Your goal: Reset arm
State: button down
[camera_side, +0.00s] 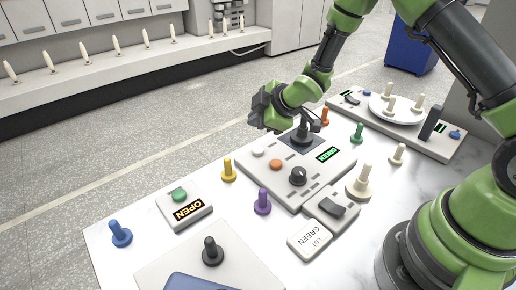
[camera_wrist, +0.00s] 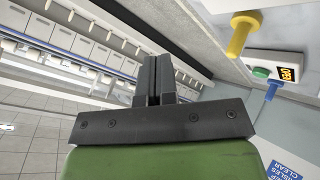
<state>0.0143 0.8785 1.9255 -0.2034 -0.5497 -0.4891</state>
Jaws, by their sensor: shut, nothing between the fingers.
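My gripper (camera_side: 260,108) is raised above the far edge of the white table, by the grey control panel (camera_side: 320,178), and points left, away from my base. In the wrist view its two dark fingers (camera_wrist: 154,72) are together with nothing between them.
Pegs stand on the table: yellow (camera_side: 229,171), purple (camera_side: 262,203), blue (camera_side: 120,234), black (camera_side: 211,252), green (camera_side: 357,133) and cream (camera_side: 364,182). A round white plate (camera_side: 397,110) holds cream pegs at the back right.

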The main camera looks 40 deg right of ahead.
jog(key=s+d+r+m+h, duration=0.1)
jog(key=s+r+m, duration=0.35)
jog(key=r, duration=0.45)
jog(key=s+d+r+m+h, duration=0.1)
jog(key=s+r+m, duration=0.35)
jog(key=r, duration=0.35)
jog(key=s+a+r+m+g+y, duration=0.1)
jog(key=s+r+m, duration=0.1)
jog(key=s, duration=0.7)
jog(key=s+a+r+m+y, duration=0.1)
jog(key=s+m, duration=0.3)
jog(key=s, duration=0.5)
jog(key=shift+s+a+r+g, duration=0.4)
jog(key=shift+r, duration=0.3)
